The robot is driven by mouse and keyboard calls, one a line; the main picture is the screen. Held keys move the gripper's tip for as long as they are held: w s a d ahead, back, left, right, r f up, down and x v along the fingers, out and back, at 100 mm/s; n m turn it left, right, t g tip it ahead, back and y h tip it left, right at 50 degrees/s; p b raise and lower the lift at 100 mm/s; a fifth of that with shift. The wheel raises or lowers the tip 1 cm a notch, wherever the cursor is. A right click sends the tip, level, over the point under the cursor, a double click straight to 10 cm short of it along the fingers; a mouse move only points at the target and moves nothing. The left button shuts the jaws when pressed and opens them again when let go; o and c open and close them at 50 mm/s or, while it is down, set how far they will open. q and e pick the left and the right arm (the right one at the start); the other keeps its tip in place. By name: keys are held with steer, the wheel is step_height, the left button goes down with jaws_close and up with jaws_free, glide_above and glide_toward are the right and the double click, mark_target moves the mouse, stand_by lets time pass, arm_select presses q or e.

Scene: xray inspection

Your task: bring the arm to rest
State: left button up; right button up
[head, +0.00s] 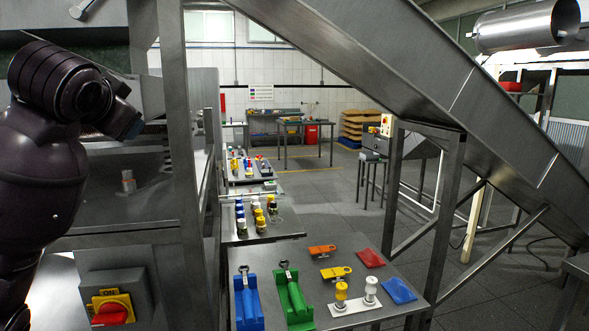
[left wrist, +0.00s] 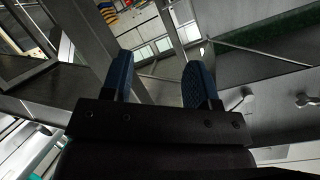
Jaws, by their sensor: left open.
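My left arm comes in at the left of the head view, raised in front of a steel machine frame. My left gripper (head: 128,124) is at its end, near the upright steel post. In the left wrist view the two blue fingers of the left gripper (left wrist: 160,82) stand apart with nothing between them. Steel beams and the room beyond show past the fingertips. My right gripper is in neither view.
A steel table (head: 378,300) at the bottom holds blue and green holders, orange and yellow tags, red and blue pouches and white-based cylinders. A steel chute (head: 440,95) slants across the right. A red rotary switch (head: 112,312) is at the lower left. Open floor lies behind.

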arm_select(q)
steer(key=s+f+g+h, duration=0.1)
steer(key=s+f+g, duration=0.25)
steer(key=f, duration=1.35)
steer(key=s+f+g+h, duration=0.15)
steer(key=s+f, duration=0.25)
steer(key=f, duration=1.3)
steer(key=s+d+f+n+g, duration=0.1)
steer(key=s+f+n+g, duration=0.15)
steer(key=s+f, duration=0.95)
steer(key=s+f+n+g, duration=0.25)
steer(key=s+f, duration=0.45)
steer(key=s, duration=0.8)
steer(key=w+f+m+t, duration=0.1)
steer(key=w+f+t, duration=0.6)
steer(key=f, duration=0.3)
steer(key=shift+w+d+f+t, duration=0.2)
steer(key=shift+w+t, duration=0.15)
steer(key=shift+t, duration=0.25)
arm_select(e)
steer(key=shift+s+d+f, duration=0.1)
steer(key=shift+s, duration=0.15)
arm_select(q)
steer(key=shift+h, duration=0.25)
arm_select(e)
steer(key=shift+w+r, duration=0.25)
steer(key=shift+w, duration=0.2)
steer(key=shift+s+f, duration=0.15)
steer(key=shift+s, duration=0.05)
